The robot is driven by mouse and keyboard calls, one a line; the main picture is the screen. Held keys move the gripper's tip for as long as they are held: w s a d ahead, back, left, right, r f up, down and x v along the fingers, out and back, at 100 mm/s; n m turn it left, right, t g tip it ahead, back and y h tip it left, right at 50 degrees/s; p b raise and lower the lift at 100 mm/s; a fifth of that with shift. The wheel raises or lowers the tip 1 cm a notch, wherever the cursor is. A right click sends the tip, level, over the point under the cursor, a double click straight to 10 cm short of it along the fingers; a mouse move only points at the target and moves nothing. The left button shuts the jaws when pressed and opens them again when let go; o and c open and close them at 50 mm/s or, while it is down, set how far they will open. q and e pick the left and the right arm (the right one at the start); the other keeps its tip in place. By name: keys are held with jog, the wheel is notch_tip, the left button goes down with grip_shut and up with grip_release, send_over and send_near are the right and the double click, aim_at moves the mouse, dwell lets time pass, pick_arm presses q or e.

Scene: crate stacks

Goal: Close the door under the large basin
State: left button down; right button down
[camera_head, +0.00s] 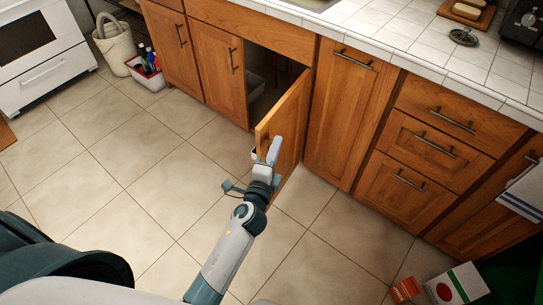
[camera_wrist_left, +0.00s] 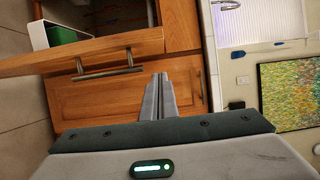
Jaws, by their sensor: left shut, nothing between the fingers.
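The wooden door (camera_head: 288,122) under the basin stands open, swung out from the cabinet front and hinged at the right side of the opening. The dark cabinet opening (camera_head: 268,75) shows behind it. A corner of the large basin (camera_head: 312,4) shows at the top edge. My left gripper (camera_head: 273,148) is shut and empty, in front of the door near its free edge; I cannot tell whether it touches. In the left wrist view, its closed fingers (camera_wrist_left: 159,97) point toward the wooden fronts, with the door (camera_wrist_left: 100,50) across the upper left. My right gripper is not in view.
A closed door (camera_head: 218,65) lies left of the opening, and a closed tall front (camera_head: 347,110) and drawers (camera_head: 435,147) lie right. A bucket (camera_head: 116,48) and a bottle tub (camera_head: 147,73) stand at upper left. Boxes (camera_head: 458,287) stand at lower right. Tiled floor (camera_head: 150,155) is clear.

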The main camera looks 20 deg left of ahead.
aim_at(265, 137)
pick_arm(q)
jog(key=shift+w+a+p, duration=0.2)
jog(key=shift+w+a, duration=0.45)
jog(key=shift+a, duration=0.35)
jog(key=shift+w+a+p, duration=0.2)
jog(key=shift+w+a, duration=0.4)
jog(key=shift+a, duration=0.4)
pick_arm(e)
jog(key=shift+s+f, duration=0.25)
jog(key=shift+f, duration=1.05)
pick_arm(q)
jog(key=shift+a, duration=0.15)
